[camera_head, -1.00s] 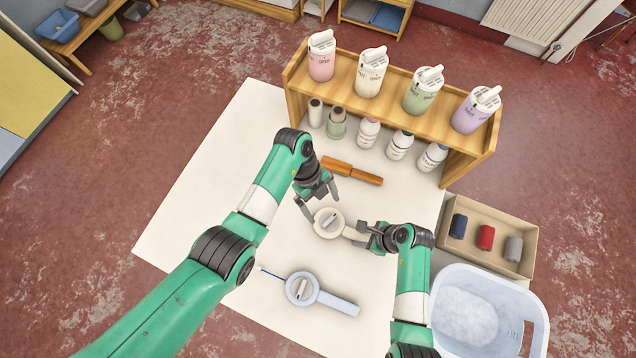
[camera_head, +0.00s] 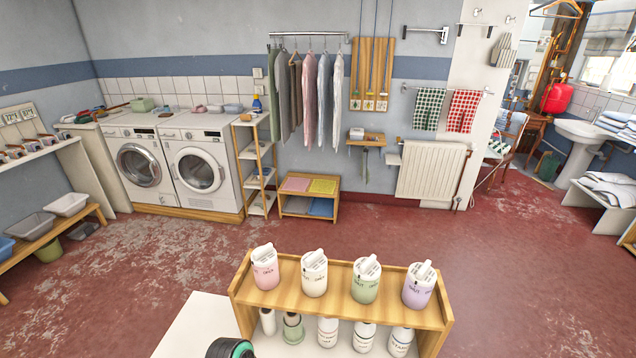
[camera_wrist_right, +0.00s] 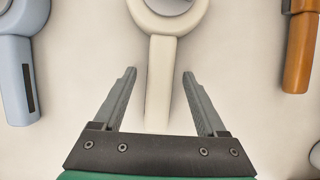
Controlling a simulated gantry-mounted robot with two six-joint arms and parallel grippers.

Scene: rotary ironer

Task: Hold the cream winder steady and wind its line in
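In the right wrist view the cream winder (camera_wrist_right: 162,85) lies on the pale table top, with its handle pointing toward my right gripper and its round body cut off by the top edge. My right gripper (camera_wrist_right: 159,73) is open, one finger on each side of the handle, with a gap on both sides. The winder's line and crank are not visible. The head view is tilted up and shows neither the winder nor a gripper. My left gripper is out of view.
A pale blue winder (camera_wrist_right: 17,70) lies left of the cream one, and an orange-brown tool (camera_wrist_right: 300,55) lies to the right. In the head view a wooden rack (camera_head: 335,299) with several bottles stands at the table's back. Washing machines (camera_head: 197,163) line the far wall.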

